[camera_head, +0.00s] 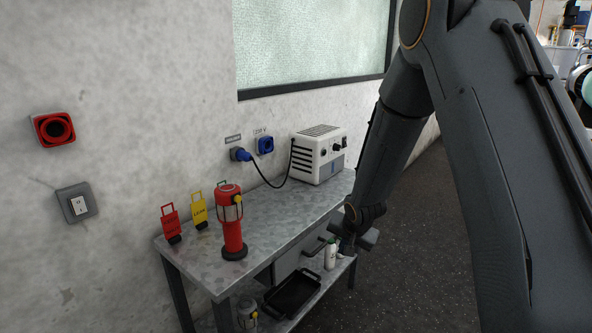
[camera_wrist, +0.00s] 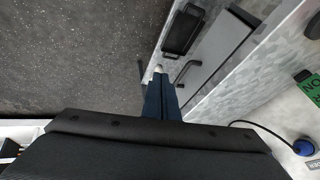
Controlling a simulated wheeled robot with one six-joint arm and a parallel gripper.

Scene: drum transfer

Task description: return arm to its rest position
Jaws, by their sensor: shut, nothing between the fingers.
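My arm (camera_head: 395,135) reaches down from the upper right in the head view. My gripper (camera_head: 347,243) is at the right end of the metal bench, near its edge and partly hidden by my wrist. In the wrist view my gripper (camera_wrist: 161,85) shows two dark blue fingers close together. It is shut, with nothing held. The fingers point toward the drawer side of the bench and the floor.
The metal bench (camera_head: 203,250) carries a red lantern (camera_head: 232,225), red and yellow tags and a white power unit (camera_head: 318,155). A black tray (camera_head: 293,293) and a white bottle (camera_head: 330,255) are on the lower shelf. Dark floor (camera_head: 420,270) lies open to the right.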

